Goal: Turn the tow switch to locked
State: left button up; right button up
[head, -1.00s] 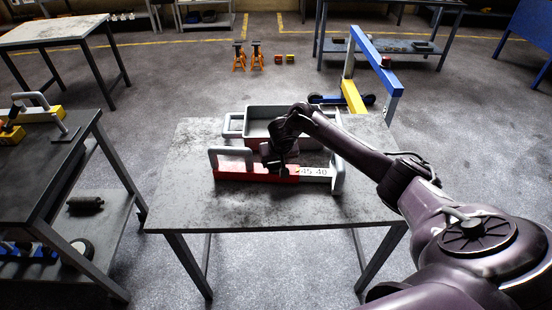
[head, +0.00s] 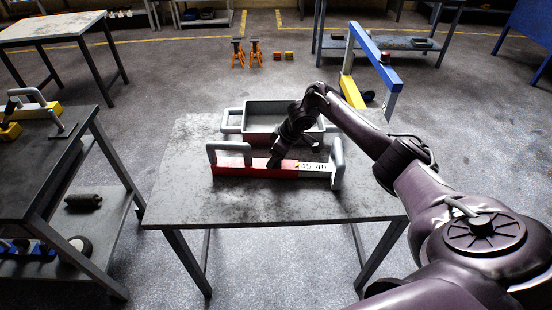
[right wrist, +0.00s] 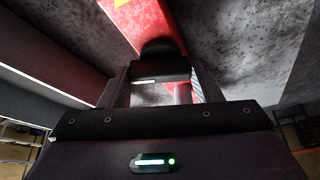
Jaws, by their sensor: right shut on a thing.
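A long red and white bar (head: 240,171) with a grey upright handle at each end lies on the grey table; its white right part carries dark markings. My right gripper (head: 273,163) reaches down to the middle of the bar, with its wrist leaning to the right. In the right wrist view the gripper (right wrist: 162,88) is shut on a small dark part (right wrist: 160,48) on the red bar (right wrist: 143,18). This dark part may be the tow switch; its position cannot be read, as the gripper covers most of it. My left gripper is out of view.
A grey open tray (head: 285,106) with side handles stands just behind the bar. The table's front half (head: 240,205) is clear. A blue and yellow jack (head: 375,55) stands on the floor behind. A dark bench (head: 50,160) with tools is at the left.

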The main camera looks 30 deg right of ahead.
jog(key=n+b, duration=0.2)
jog(key=shift+w+f+n+g+y+b, duration=0.15)
jog(key=shift+n+g+y+b, duration=0.15)
jog(key=shift+n+y+b, duration=0.1)
jog(key=shift+n+b, duration=0.6)
jog(key=shift+d+g, duration=0.1)
jog(key=shift+g, duration=0.2)
jog(key=o, duration=1)
